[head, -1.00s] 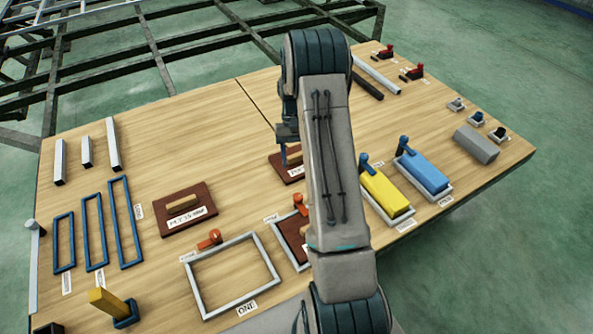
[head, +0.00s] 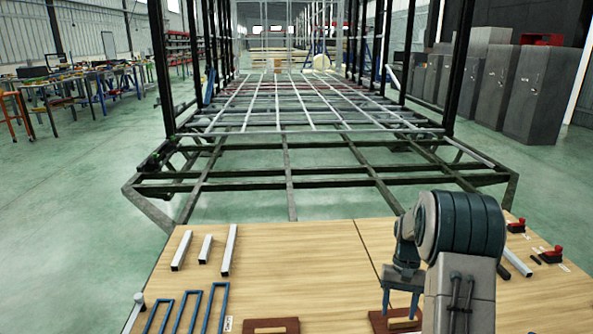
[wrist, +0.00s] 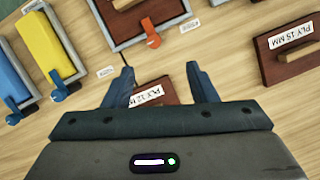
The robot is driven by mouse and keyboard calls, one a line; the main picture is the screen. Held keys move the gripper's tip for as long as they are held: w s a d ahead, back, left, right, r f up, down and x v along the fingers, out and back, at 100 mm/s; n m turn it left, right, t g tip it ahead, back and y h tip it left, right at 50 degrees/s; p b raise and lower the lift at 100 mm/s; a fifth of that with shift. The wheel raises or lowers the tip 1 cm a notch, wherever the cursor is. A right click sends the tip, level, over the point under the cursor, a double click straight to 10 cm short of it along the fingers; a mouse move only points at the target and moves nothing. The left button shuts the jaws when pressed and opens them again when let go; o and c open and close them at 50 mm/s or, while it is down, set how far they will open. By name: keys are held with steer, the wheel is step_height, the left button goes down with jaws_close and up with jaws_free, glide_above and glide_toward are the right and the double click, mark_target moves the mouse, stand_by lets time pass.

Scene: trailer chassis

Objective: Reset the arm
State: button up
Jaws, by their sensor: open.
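My arm rises at the lower right of the head view, bent over the wooden table (head: 300,262). My gripper (head: 401,303) points down above a brown board with a light wooden handle (head: 406,326). In the wrist view my gripper (wrist: 165,82) is open, with its two dark fingers apart and nothing between them. The board labelled PLY 12 MM (wrist: 160,93) lies below the fingers, partly hidden by the gripper body.
A yellow block (wrist: 40,45) and a blue block in trays lie at the left of the wrist view. Grey metal tubes (head: 229,250) and blue frames (head: 187,308) lie on the table's left. A dark trailer chassis (head: 290,185) stands behind the table.

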steer(key=s+a+r+t+p, duration=0.1)
steer(key=s+a+r+p, duration=0.2)
steer(key=r, duration=0.4)
steer(key=s+a+r+n+t+h+p, duration=0.1)
steer(key=s+a+r+p, duration=0.15)
steer(key=r, duration=0.45)
steer(key=s+a+r+t+p, duration=0.1)
steer(key=s+a+r+p, duration=0.15)
steer(key=r, duration=0.45)
steer(key=s+a+r+n+t+p, duration=0.1)
steer(key=s+a+r+p, duration=0.2)
steer(key=s+r, duration=0.3)
steer(key=s+a+r+n+t+p, duration=0.1)
steer(key=s+a+r+t+p, duration=0.1)
steer(key=s+r+p, duration=0.3)
steer(key=s+r, duration=0.1)
steer(key=s, duration=0.3)
steer(key=shift+a+r, duration=0.15)
steer(key=shift+a, duration=0.25)
